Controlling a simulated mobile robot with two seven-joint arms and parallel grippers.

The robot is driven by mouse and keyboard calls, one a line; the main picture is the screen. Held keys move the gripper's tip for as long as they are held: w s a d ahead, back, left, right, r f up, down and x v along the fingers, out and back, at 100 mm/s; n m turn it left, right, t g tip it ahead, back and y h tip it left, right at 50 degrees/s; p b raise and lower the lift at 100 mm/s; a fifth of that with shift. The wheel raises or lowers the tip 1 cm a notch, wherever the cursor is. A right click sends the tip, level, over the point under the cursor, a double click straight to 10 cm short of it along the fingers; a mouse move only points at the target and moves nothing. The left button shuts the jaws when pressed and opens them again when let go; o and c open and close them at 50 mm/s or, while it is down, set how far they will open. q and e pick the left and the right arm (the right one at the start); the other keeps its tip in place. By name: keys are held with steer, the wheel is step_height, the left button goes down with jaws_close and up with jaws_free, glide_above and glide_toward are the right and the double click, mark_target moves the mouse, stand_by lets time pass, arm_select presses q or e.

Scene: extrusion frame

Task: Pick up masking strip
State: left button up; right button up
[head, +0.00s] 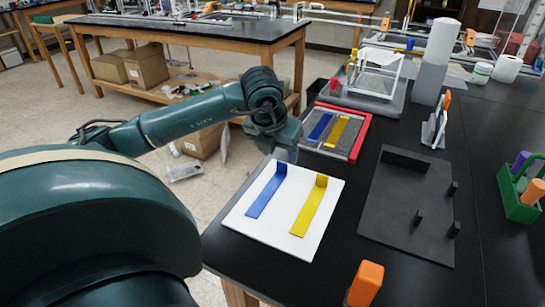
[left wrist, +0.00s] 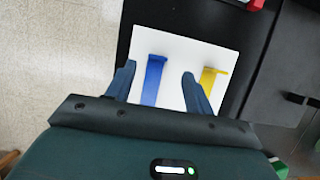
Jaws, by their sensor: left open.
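A white board (head: 303,232) lies on the black table and bears a blue strip (head: 265,196) and a yellow strip (head: 310,208), side by side with a gap. Each strip has an upturned tab at its far end. My left gripper (head: 285,153) hangs over the board's far left edge, beyond the blue strip's tab; its fingers are hard to make out there. In the left wrist view, my left gripper (left wrist: 158,80) is open and empty, with the blue strip (left wrist: 154,80) showing between its fingers and the yellow strip (left wrist: 212,80) outside them. My right gripper is out of view.
A red-edged grey tray (head: 361,147) behind the board holds another blue and yellow strip. A black fixture plate (head: 400,232) with upright posts stands to the right. An orange block (head: 365,283) stands at the near edge. A green caddy (head: 515,205) is far right.

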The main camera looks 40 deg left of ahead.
mark_target(281, 163)
arm_select(q)
steer(key=shift+p+x, duration=0.6)
steer(key=shift+x, duration=2.15)
steer(key=shift+s+a, duration=0.1)
steer(key=shift+s, duration=0.05)
steer(key=shift+c, duration=0.4)
steer(key=c, duration=1)
steer(key=shift+o, duration=0.2)
steer(key=shift+r, duration=0.1)
